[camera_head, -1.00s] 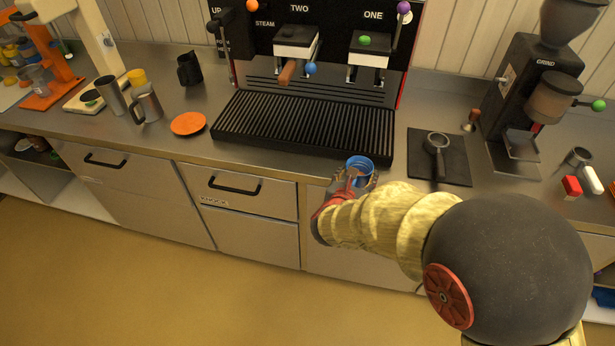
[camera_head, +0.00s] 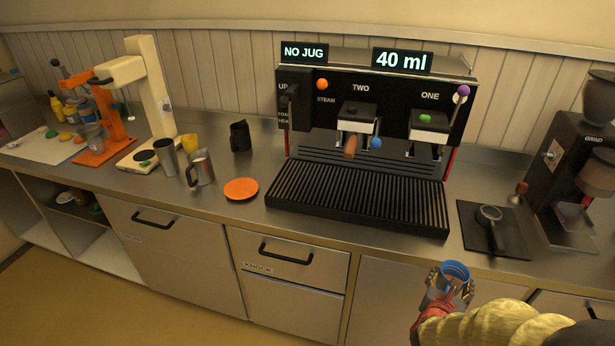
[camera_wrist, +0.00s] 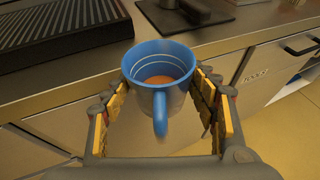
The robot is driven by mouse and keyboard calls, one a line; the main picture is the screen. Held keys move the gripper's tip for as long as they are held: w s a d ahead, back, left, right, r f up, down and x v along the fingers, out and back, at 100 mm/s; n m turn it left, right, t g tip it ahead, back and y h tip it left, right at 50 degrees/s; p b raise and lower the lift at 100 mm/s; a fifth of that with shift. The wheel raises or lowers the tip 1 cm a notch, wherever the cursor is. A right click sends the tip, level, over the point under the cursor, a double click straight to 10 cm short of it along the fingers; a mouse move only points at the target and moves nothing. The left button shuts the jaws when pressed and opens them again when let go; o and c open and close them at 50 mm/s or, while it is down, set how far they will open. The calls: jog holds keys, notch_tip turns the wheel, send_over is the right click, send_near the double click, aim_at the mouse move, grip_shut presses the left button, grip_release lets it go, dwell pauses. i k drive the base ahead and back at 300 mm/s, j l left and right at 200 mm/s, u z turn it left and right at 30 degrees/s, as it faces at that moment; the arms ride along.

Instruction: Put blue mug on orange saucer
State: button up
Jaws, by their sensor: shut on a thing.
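The blue mug (camera_head: 455,270) is held upright by my gripper (camera_head: 449,290), in front of the counter's front edge at the lower right of the head view. In the wrist view the blue mug (camera_wrist: 160,72) sits between the two fingers of my gripper (camera_wrist: 160,95), with its handle facing the camera. Some brown liquid shows inside it. The orange saucer (camera_head: 241,189) lies flat and empty on the counter, left of the drip tray and well to the left of my gripper.
The coffee machine's black drip tray (camera_head: 357,202) lies between the saucer and my gripper's side. Metal jugs (camera_head: 201,170) and a black jug (camera_head: 240,136) stand near the saucer. A portafilter (camera_head: 490,222) rests on a dark mat (camera_head: 508,238) at right.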

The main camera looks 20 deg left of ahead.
aim_at(236, 190)
jog(key=j+z, duration=0.1)
jog(key=j, duration=0.4)
jog(key=j+z, duration=0.1)
jog(key=j, duration=0.45)
jog(key=k+j+z, duration=0.1)
jog(key=j, duration=0.4)
jog(key=k+j+z, duration=0.1)
jog(key=j, duration=0.4)
jog(key=j+z, duration=0.1)
jog(key=j, duration=0.4)
jog(key=k, duration=0.05)
